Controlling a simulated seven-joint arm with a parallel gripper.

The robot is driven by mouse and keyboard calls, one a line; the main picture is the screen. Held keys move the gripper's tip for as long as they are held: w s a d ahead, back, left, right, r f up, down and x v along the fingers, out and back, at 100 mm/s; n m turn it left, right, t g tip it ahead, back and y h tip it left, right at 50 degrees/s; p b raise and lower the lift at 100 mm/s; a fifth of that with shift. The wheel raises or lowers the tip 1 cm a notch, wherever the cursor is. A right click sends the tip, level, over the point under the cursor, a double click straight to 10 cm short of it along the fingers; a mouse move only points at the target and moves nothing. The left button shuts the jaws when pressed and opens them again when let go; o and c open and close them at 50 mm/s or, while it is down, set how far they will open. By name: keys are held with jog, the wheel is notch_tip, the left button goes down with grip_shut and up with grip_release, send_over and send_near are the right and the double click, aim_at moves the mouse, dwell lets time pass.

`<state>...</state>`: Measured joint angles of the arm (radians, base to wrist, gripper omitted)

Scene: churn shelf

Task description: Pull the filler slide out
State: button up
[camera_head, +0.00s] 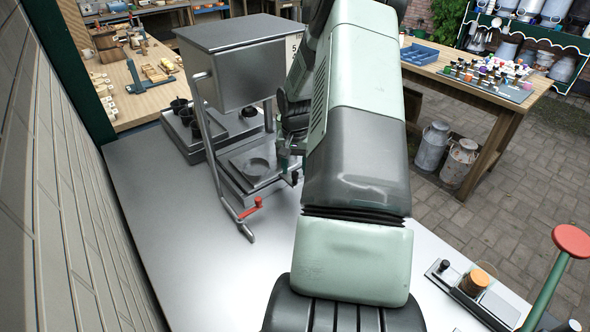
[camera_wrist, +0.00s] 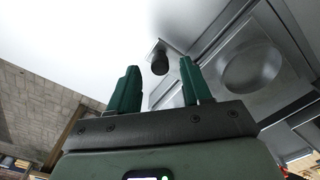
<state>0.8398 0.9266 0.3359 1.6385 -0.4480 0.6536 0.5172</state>
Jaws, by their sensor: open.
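The filler (camera_head: 240,70) is a grey metal machine with a box-shaped hopper on top. Its slide (camera_head: 255,165) is a flat metal plate with a round recess, low at the filler's front; the recessed plate also shows in the wrist view (camera_wrist: 285,85). A dark round knob (camera_wrist: 159,64) stands on a small metal tab at the plate's end. My gripper (camera_wrist: 160,80) is open, its two green fingers apart, with the knob showing in the gap between them. I cannot tell whether the knob is within finger depth. In the head view my arm hides most of the gripper.
Dark cups (camera_head: 181,108) stand on a metal tray behind. The steel bench (camera_head: 190,260) is clear at front left. A red-topped green lever (camera_head: 570,243) rises at the right.

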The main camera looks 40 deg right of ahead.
jog(key=shift+f, duration=0.7)
grip_shut()
